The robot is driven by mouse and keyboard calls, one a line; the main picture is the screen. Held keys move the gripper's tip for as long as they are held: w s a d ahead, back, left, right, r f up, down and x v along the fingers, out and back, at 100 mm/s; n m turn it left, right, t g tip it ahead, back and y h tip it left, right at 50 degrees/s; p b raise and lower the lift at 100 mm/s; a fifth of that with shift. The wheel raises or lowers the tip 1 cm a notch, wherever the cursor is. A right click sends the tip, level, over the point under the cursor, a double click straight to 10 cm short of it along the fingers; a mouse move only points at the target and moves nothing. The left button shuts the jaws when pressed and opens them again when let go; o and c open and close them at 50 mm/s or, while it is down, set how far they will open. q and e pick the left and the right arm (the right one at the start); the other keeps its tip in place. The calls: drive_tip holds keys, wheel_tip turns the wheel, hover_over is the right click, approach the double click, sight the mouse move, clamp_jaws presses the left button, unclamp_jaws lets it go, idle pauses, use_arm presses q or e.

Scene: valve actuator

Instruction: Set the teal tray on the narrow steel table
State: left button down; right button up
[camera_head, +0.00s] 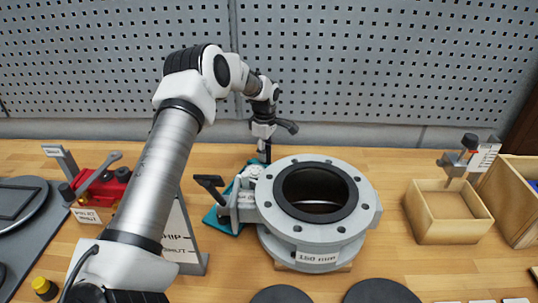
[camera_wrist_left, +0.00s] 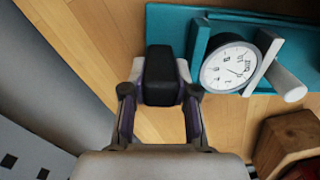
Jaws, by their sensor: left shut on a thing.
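The teal tray (camera_head: 228,225) lies at the wooden bench's middle, left of and partly behind the grey flanged valve body, which hides much of it. In the left wrist view the teal tray (camera_wrist_left: 173,25) carries a round white dial gauge (camera_wrist_left: 230,66) and a grey cylindrical part. My left gripper (camera_head: 265,155) reaches down at the tray's far side. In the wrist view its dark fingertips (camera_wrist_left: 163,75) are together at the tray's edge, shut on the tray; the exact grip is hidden. My right gripper is out of view. I see no narrow steel table.
The valve body (camera_head: 318,205) stands close right of the tray. An open wooden box (camera_head: 448,212) stands right. A perforated panel (camera_head: 380,60) rises behind the bench.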

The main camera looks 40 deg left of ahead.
use_arm(q)
drive_tip(key=s+a, duration=0.2)
drive_tip(key=s+a+b, duration=0.1)
drive_tip(key=s+a, duration=0.1)
drive_tip(key=a, duration=0.1)
drive_tip(key=shift+r, duration=0.7)
wheel_tip(320, 180, up, 12)
drive_tip(key=b, duration=0.1)
drive_tip(key=shift+r, duration=0.25)
drive_tip(key=shift+s, duration=0.1)
